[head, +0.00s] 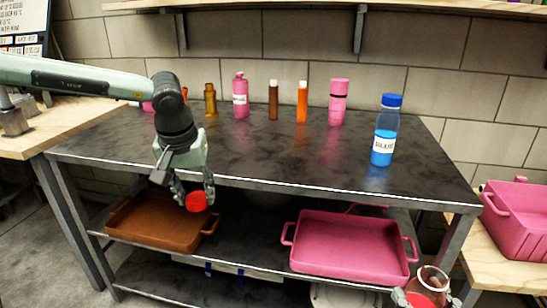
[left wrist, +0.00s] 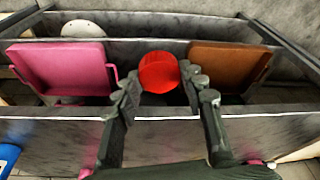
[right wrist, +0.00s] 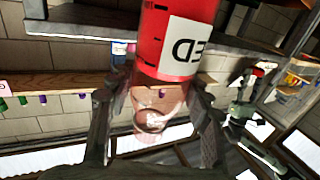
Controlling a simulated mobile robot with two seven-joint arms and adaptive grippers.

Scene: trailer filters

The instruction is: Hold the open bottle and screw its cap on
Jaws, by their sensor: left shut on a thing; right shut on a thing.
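The red cap (head: 196,202) is between the fingers of my left gripper (head: 194,192), in front of the table's front edge and apart from the bottle. In the left wrist view the cap (left wrist: 158,72) sits between the fingertips. The open bottle (head: 430,278) is clear at the top, with red contents below, at the bottom right of the head view. My right gripper (head: 424,297) is shut on it, partly cut off by the frame. In the right wrist view the bottle's red body (right wrist: 165,45) has a white label, and its clear part lies between the fingers (right wrist: 158,95).
A blue-capped bottle (head: 385,130) stands on the dark table (head: 270,160). Pink, brown and orange bottles stand along its back. A brown tray (head: 150,222) and a pink tray (head: 345,245) are on the shelf below. A pink crate (head: 518,215) is at the right.

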